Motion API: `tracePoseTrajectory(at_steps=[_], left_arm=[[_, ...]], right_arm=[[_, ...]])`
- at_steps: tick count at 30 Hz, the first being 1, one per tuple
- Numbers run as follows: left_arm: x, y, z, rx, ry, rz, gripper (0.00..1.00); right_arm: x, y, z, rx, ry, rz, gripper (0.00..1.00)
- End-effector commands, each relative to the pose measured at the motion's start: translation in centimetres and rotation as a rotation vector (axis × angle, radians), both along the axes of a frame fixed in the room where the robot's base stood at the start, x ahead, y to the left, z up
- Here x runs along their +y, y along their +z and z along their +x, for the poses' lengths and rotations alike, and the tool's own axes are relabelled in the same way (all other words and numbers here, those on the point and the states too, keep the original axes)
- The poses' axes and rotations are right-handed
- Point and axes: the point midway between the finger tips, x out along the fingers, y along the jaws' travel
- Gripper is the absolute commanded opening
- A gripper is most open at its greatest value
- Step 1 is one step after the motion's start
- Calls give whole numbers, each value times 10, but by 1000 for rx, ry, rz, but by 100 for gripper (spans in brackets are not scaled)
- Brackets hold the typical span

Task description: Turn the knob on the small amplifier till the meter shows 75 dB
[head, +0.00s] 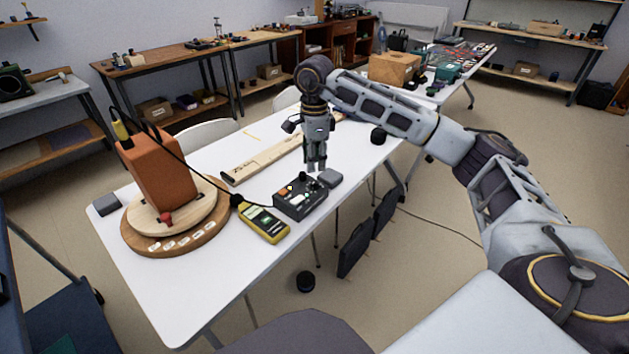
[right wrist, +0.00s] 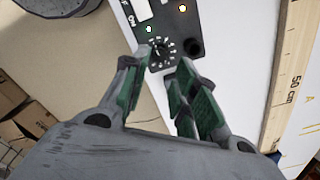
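The small amplifier (head: 300,197) is a dark box with knobs and switches on top, lying on the white table. Its round black knob with a white dial scale (right wrist: 162,50) shows in the right wrist view. My right gripper (head: 316,166) points down over the amplifier's far right part. In the right wrist view its green-padded fingers (right wrist: 166,63) are apart, with the knob seen between the tips. I cannot tell whether they touch it. The yellow meter (head: 263,221) lies left of the amplifier; its reading is too small to read. My left gripper is not in view.
An orange speaker (head: 160,165) stands on a round wooden turntable (head: 140,243) at the left, with a cable running to the meter. A wooden ruler (head: 265,160) lies behind the amplifier.

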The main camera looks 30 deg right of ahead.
Motion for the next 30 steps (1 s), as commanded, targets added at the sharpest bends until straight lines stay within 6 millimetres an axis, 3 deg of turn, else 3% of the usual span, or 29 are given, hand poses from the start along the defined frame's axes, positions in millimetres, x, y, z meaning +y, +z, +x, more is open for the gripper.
tracePoseTrajectory(at_steps=[9, 15, 30], left_arm=[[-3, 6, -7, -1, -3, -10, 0], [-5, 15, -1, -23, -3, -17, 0], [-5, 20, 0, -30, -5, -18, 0]], right_arm=[[0, -44, -1, 2, 0, 0, 28], [0, -63, 0, 1, 0, 0, 28], [0, -70, 0, 0, 0, 0, 26]])
